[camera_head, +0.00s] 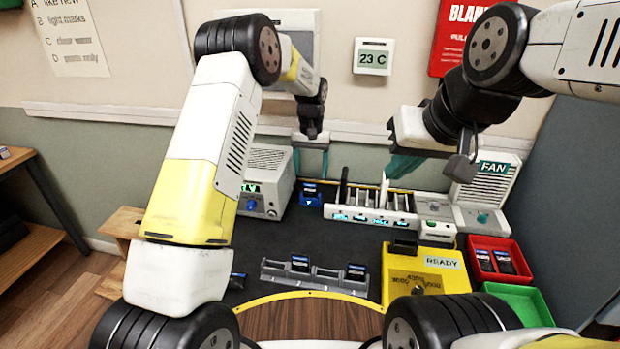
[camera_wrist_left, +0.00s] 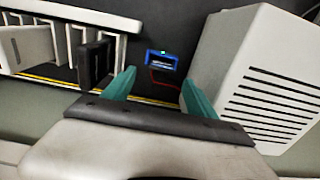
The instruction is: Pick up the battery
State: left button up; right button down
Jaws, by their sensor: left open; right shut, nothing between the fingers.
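A small blue holder (camera_head: 310,203) with a dark block in it, which may be the battery, sits on the dark mat beside the grey-white box. In the left wrist view the blue holder (camera_wrist_left: 162,66) shows beyond and between the fingertips. My left gripper (camera_head: 311,174) is open and empty above it, fingers pointing down. The left gripper also shows in its wrist view (camera_wrist_left: 158,88). My right gripper (camera_head: 398,168) is shut and empty, raised above the slotted white rack. Small dark blocks with blue edges stand in the grey rack (camera_head: 328,280); I cannot tell whether these are batteries.
The grey-white box (camera_head: 268,180) stands close left of the blue holder. The slotted white rack (camera_head: 372,215) stands close right. A yellow READY fixture (camera_head: 462,278), a red bin (camera_head: 514,250) and a green bin (camera_head: 540,309) are at right. The middle of the mat is clear.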

aim_at(310, 186)
pick_arm(q)
jog(key=f, duration=0.7)
jog(key=shift+s+a, duration=0.2)
jog(key=shift+s, duration=0.1)
jog(key=shift+r, duration=0.1)
grip_shut()
jog(key=shift+r, duration=0.1)
